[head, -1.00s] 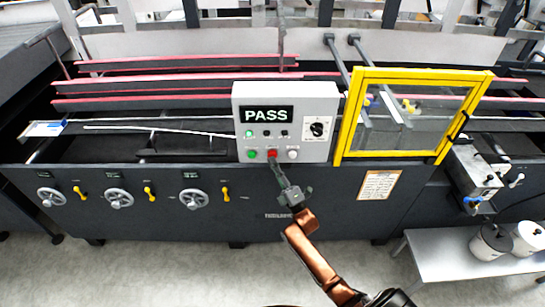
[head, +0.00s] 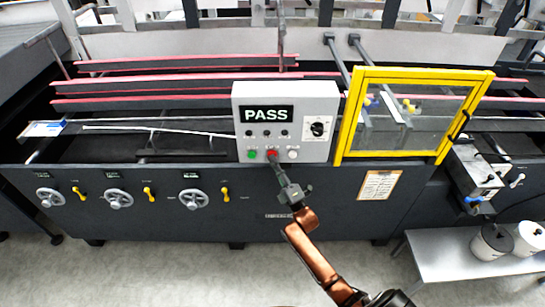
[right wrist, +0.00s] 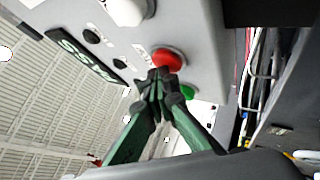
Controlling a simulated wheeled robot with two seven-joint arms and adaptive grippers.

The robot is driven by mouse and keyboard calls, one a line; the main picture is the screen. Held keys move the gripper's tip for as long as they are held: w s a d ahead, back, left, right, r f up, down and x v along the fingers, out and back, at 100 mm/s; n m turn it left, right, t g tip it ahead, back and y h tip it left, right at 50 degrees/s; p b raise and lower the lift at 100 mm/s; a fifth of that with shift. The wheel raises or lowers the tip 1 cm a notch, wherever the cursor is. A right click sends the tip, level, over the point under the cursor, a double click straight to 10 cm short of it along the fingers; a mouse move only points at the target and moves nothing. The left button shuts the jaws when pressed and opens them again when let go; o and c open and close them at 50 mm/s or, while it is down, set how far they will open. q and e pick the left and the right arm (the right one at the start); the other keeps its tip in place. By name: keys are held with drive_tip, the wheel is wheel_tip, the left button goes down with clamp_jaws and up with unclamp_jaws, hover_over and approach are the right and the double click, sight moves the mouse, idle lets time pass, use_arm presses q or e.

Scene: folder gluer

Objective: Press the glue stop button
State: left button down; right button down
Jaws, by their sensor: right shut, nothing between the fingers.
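A grey control box (head: 320,105) with a PASS display (head: 268,115) stands on the front of the machine. Its lower row has a green button (head: 252,155), a red button (head: 271,154) and a white button (head: 292,154). My right gripper (head: 275,162) is shut and empty, its tips at the red button. In the right wrist view, the shut fingertips (right wrist: 159,76) appear to touch the red button (right wrist: 168,58), partly covering it. The green button (right wrist: 188,92) is beside them. No label for the buttons can be read. My left gripper is not in view.
A yellow-framed guard (head: 350,110) stands right of the box. A rotary knob (head: 318,128) is on the box face. Handwheels (head: 194,198) and yellow levers (head: 149,193) line the machine front at left. A low table (head: 450,262) with pots stands at lower right.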

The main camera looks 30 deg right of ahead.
drive_tip(key=shift+s+a+p, duration=0.45)
drive_tip(key=shift+s+p, duration=0.05)
drive_tip(key=shift+s, duration=0.35)
drive_tip(key=s+a, duration=0.1)
drive_tip(key=s+p, duration=0.1)
drive_tip(key=s+a+p, duration=0.1)
drive_tip(key=s, duration=0.1)
drive_tip(key=shift+s+a, duration=0.1)
drive_tip(key=shift+a, duration=0.25)
idle(0.7)
